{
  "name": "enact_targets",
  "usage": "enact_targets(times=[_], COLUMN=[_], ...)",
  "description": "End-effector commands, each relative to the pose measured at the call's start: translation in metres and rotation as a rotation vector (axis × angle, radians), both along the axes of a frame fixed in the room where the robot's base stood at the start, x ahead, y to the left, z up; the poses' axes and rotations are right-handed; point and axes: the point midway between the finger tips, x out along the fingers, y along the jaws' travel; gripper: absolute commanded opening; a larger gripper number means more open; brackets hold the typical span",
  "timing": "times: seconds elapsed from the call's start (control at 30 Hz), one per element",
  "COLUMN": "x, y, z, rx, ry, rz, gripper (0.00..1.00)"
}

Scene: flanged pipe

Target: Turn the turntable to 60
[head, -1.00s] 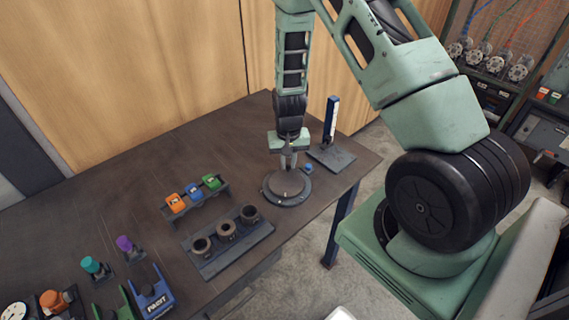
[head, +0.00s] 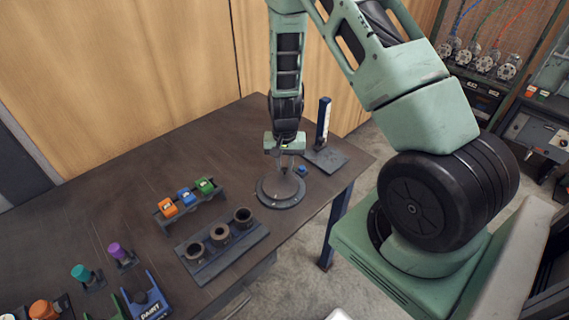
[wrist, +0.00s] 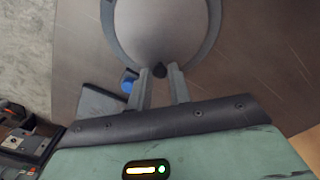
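The turntable (head: 281,191) is a round grey disc in a darker ring, near the right end of the dark workbench. The disc also fills the top of the wrist view (wrist: 160,30). A small dark knob (wrist: 160,71) shows at the disc's near edge in the wrist view. My gripper (head: 284,172) points down over the disc. Its two fingers (wrist: 160,68) stand apart on either side of the knob, and I cannot tell whether they touch it. A small blue piece (head: 302,170) sits beside the ring. I cannot read any scale marks.
A blue-and-white upright post (head: 323,122) on a flat plate stands close behind the turntable. A block with three dark cups (head: 220,236) and a rack of orange, blue and green pieces (head: 186,195) lie to the left. The bench's edge is close on the right.

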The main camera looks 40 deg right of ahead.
Motion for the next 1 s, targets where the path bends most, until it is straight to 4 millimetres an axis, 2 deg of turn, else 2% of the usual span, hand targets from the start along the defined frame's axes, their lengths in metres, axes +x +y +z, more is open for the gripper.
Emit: enact_targets(times=[0.33,0.47,0.67,1.0], x=[0.0,0.001,0.002,0.002], y=[0.0,0.0,0.0,0.0], z=[0.001,0.007,0.039,0.116], rx=[0.0,-0.002,-0.003,-0.001], ry=[0.0,-0.002,-0.007,-0.007], rz=[0.001,0.001,0.003,0.002], gripper=[0.38,0.38,0.38,0.38])
